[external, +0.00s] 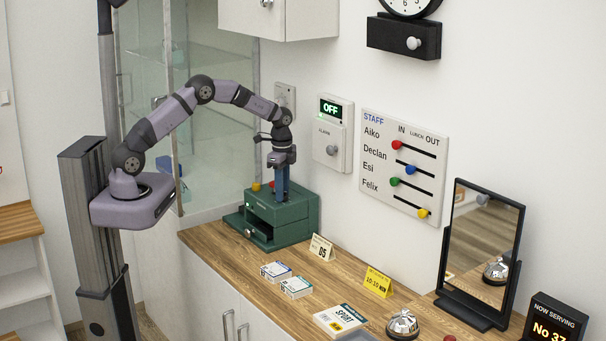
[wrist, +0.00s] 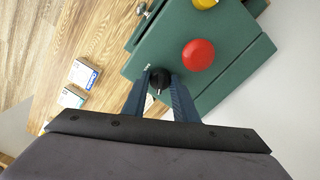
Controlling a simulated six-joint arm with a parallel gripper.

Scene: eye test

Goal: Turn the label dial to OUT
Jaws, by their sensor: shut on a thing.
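The dark green box (external: 292,218) stands on the wooden counter below my arm in the external view. Its top also shows in the wrist view (wrist: 225,50). A small black dial (wrist: 159,76) with a pale pointer mark sits on the box near its edge. My gripper (external: 282,196) points straight down at the box, its blue fingers on either side of the dial and shut on it in the wrist view (wrist: 161,80). Small lettering beside the dial is too small to read. In the external view the dial is hidden by the fingers.
A red button (wrist: 198,55) and a yellow knob (wrist: 205,3) sit on the box close to my fingers. The box's lower drawer (external: 250,230) sticks out. A staff board (external: 404,165) with IN/OUT sliders hangs on the wall. Small cartons (external: 296,287) lie on the counter.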

